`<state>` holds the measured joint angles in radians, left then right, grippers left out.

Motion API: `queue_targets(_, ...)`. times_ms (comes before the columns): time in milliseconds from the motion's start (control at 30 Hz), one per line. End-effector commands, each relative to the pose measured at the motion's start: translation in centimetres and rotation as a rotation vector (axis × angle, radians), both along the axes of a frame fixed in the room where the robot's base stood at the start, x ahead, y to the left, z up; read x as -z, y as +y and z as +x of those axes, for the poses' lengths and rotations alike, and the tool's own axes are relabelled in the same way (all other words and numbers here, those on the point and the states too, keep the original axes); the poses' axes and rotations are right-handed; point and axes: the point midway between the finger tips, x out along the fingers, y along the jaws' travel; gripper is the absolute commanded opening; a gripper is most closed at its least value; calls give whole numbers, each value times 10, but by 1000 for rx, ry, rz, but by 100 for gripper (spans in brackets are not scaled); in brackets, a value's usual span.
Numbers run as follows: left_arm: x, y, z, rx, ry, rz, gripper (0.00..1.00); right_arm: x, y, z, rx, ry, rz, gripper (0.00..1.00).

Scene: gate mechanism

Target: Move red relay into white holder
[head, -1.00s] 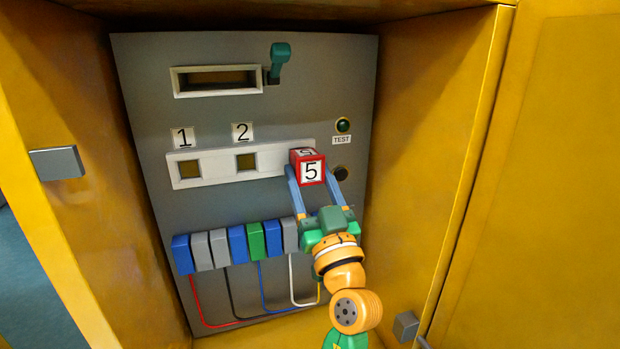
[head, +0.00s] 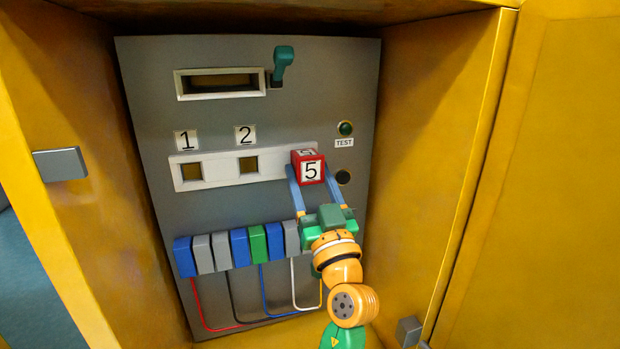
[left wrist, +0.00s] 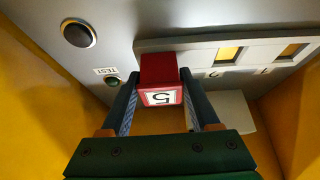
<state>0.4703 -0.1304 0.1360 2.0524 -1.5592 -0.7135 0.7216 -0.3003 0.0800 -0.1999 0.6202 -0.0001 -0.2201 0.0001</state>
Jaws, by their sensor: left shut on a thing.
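The red relay (head: 309,168), a cube with a white "5" label, is between the fingers of my left gripper (head: 309,180), which is shut on it. It is at the right end of the white holder (head: 219,178), a strip with two visible square openings under the labels 1 and 2. The relay hides the holder's right end, so I cannot tell how deep it sits there. In the left wrist view the relay (left wrist: 162,85) is held between both fingers, against or close to the white strip (left wrist: 225,48). My right gripper is not in view.
A green lever (head: 283,64) stands by a framed slot at the top. A green TEST button (head: 345,128) and a dark round knob (head: 343,177) are right of the relay. A row of blue, grey and green blocks (head: 238,245) with wires is below. Yellow cabinet walls enclose both sides.

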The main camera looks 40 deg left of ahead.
Motion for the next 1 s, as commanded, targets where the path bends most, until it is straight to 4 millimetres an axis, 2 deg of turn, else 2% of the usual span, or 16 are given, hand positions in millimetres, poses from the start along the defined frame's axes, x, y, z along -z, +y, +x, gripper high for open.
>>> queue_targets(767,-1,2,1,0,-1,2,4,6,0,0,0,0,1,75)
queue_targets(800,-1,3,1,0,-1,3,60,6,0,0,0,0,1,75)
queue_targets(933,-1,3,1,-1,-1,2,60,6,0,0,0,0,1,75)
queue_targets(1000,-1,3,1,-1,-1,1,81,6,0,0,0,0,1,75)
